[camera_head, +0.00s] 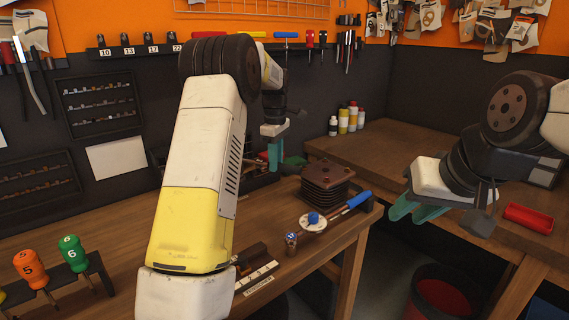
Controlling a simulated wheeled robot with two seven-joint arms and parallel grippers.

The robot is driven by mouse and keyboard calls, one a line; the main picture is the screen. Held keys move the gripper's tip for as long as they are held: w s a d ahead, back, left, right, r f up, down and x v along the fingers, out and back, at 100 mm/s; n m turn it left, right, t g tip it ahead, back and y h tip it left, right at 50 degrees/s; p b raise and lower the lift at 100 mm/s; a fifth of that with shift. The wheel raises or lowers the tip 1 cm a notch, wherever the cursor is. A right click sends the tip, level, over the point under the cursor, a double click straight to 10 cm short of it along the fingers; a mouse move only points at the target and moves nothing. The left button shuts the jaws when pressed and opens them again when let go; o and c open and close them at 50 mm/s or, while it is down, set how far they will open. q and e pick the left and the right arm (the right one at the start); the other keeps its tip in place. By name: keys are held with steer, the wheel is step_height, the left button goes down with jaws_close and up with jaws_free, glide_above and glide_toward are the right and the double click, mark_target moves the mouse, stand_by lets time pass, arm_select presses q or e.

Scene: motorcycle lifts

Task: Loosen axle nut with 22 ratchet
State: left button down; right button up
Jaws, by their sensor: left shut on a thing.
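A rack on the back wall holds dark tools with number labels, among them 10, 13 and 22; the 22 label (172,49) is beside my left arm. My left gripper (273,155) points down over the back of the wooden workbench, its teal fingers close together. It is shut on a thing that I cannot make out. My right gripper (415,208) hangs at the right, near the side bench, with its teal fingers apart and nothing between them. I cannot make out an axle nut.
Numbered screwdrivers (74,254) stand front left. A red tray (528,218) lies on the side bench.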

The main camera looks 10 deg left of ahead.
arm_select(q)
steer(key=shift+r, duration=2.75)
